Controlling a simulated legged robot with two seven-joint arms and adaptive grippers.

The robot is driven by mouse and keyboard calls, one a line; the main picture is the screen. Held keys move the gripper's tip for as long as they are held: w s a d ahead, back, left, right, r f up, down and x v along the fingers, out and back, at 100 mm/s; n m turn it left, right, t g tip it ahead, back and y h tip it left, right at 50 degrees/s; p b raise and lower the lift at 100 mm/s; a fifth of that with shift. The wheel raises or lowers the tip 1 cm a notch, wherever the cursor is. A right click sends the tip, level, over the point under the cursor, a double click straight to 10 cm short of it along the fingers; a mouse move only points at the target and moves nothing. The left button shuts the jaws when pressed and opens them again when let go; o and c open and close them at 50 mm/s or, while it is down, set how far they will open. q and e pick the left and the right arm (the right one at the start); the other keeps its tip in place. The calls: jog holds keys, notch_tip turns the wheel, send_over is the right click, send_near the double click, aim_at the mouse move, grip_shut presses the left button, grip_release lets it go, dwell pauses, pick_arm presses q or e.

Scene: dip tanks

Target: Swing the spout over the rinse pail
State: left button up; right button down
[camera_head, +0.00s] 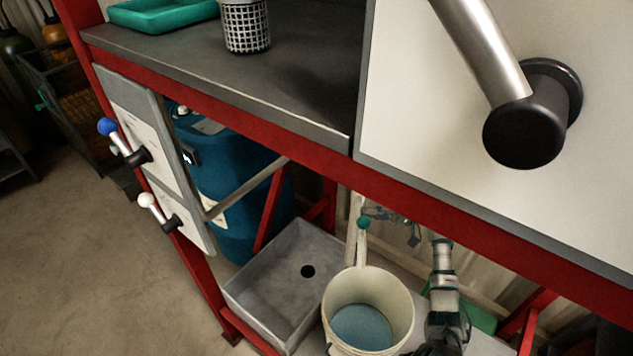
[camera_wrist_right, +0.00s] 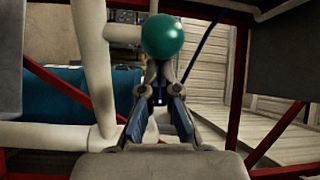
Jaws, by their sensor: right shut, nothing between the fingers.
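The spout (camera_head: 361,250) is a pale pipe with a green ball knob (camera_head: 364,222) on it. In the head view its lower end overlaps the back rim of the rinse pail (camera_head: 405,318), a cream bucket with blue-grey liquid inside. I cannot tell how far over the pail it reaches. My right gripper (camera_head: 380,215) is to the right of the knob, its fingers pointing towards it. In the right wrist view the gripper (camera_wrist_right: 163,72) is shut and empty, with the green knob (camera_wrist_right: 162,37) just beyond its fingertips. Contact is unclear. My left gripper is not in view.
A grey basin (camera_head: 255,290) with a drain hole sits left of the pail. A blue drum (camera_head: 245,228) stands behind. Red frame bars and the overhanging bench (camera_head: 300,85) bound the space. Levers with blue and white knobs stick out at left.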

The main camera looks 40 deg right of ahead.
jog(key=v, duration=1.2)
jog(key=shift+f, duration=0.1)
dwell(0.5)
